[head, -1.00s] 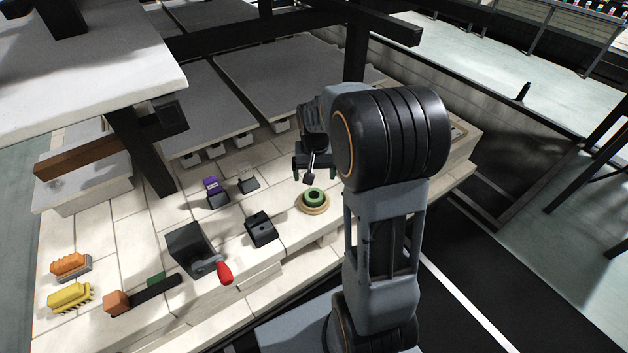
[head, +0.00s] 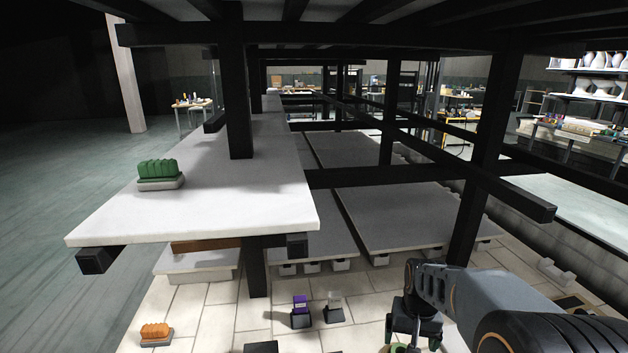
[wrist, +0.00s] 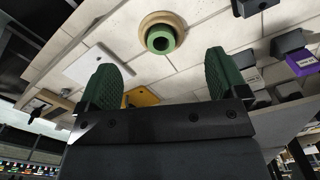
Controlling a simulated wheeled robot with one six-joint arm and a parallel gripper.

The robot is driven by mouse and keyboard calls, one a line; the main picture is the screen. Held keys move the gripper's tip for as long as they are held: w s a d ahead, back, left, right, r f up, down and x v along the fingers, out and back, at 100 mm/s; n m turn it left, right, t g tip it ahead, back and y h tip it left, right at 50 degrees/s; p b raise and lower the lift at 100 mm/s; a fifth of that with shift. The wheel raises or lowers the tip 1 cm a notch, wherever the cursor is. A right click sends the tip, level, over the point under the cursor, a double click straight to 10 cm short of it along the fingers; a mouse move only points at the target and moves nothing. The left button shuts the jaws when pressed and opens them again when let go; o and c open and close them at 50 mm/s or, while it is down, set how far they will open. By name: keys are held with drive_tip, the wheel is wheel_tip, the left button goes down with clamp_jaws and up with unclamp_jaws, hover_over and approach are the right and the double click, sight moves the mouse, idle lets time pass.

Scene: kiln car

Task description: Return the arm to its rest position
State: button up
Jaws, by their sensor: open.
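My gripper (head: 413,335) shows at the bottom of the head view, hanging from my dark grey arm, over the pale tiled deck. In the wrist view its two green ribbed fingers (wrist: 165,75) stand wide apart with nothing between them. A green ring on a round tan base (wrist: 160,38) lies on the tiles beyond the fingertips, apart from them. In the head view the ring is mostly cut off by the bottom edge.
A white shelf (head: 215,205) carries a green brush-like block (head: 160,174). Black posts and beams (head: 487,150) frame the kiln car. A purple-topped block (head: 300,310), a grey-topped block (head: 334,308) and an orange block (head: 155,334) sit on the tiles.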

drive_tip(key=s+a+r+n+t+p, duration=0.1)
drive_tip(key=s+a+r+p, duration=0.1)
drive_tip(key=r+p, duration=0.3)
drive_tip(key=s+a+r+n+t+p, duration=0.1)
drive_tip(key=s+r+p, duration=0.3)
drive_tip(key=r, duration=0.7)
drive_tip(key=s+a+r+n+t+p, duration=0.1)
drive_tip(key=s+a+r+p, duration=0.2)
drive_tip(key=r+p, duration=0.3)
wheel_tip(320, 180, up, 2)
drive_tip(key=shift+s+a+r+t, duration=0.15)
drive_tip(key=shift+s+a+t, duration=0.15)
drive_tip(key=shift+a, duration=0.15)
